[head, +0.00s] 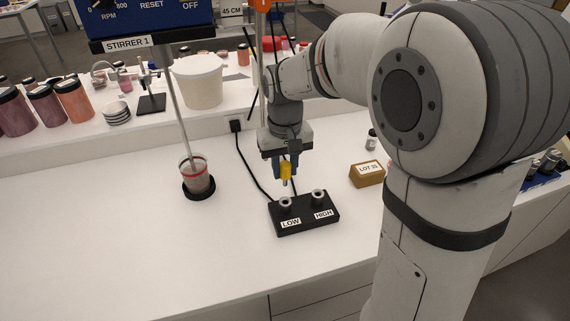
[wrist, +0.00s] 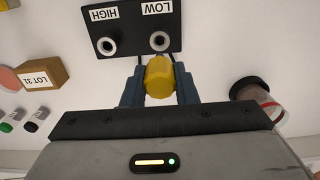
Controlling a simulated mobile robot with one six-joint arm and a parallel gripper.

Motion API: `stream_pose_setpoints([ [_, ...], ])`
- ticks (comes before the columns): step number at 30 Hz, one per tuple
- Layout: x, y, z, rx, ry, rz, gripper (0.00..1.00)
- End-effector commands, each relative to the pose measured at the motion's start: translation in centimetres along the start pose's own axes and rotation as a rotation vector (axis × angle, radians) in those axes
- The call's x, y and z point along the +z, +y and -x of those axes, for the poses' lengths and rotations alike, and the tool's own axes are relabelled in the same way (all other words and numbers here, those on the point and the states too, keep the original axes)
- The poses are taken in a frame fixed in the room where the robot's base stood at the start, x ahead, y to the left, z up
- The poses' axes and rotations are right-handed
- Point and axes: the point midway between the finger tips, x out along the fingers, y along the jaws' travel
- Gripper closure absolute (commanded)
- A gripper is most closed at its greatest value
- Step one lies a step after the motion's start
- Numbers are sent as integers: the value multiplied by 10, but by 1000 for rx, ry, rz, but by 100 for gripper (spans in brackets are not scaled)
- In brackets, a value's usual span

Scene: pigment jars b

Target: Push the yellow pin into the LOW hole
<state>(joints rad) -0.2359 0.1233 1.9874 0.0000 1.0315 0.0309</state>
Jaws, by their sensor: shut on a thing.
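My gripper (head: 286,166) is shut on the yellow pin (head: 286,171), which points down. In the head view the pin's pale tip is just above the LOW hole (head: 285,202) and appears apart from it. The HIGH hole (head: 318,195) is to the right and empty. Both holes are ringed sockets on a black block (head: 306,213) with white labels. In the wrist view the yellow pin (wrist: 159,76) sits between the blue fingers, close to the LOW socket (wrist: 159,41). The HIGH socket (wrist: 106,46) is left of it. The pin's lower end is hidden there.
A beaker (head: 197,176) with a stirrer rod in it stands left of the block. A box labelled LOT 31 (head: 367,174) sits to the right. A black cable (head: 245,160) runs behind the block. A white tub (head: 198,82) and jars stand on the back ledge. The front table is clear.

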Motion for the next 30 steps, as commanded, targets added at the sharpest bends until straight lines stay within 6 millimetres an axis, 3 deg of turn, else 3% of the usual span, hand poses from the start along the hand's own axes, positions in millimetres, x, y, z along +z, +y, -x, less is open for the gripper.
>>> stream_pose_setpoints([
  [13, 0, 1, -43, 0, 0, -1, 100],
  [30, 0, 1, -48, 0, 0, -1, 100],
])
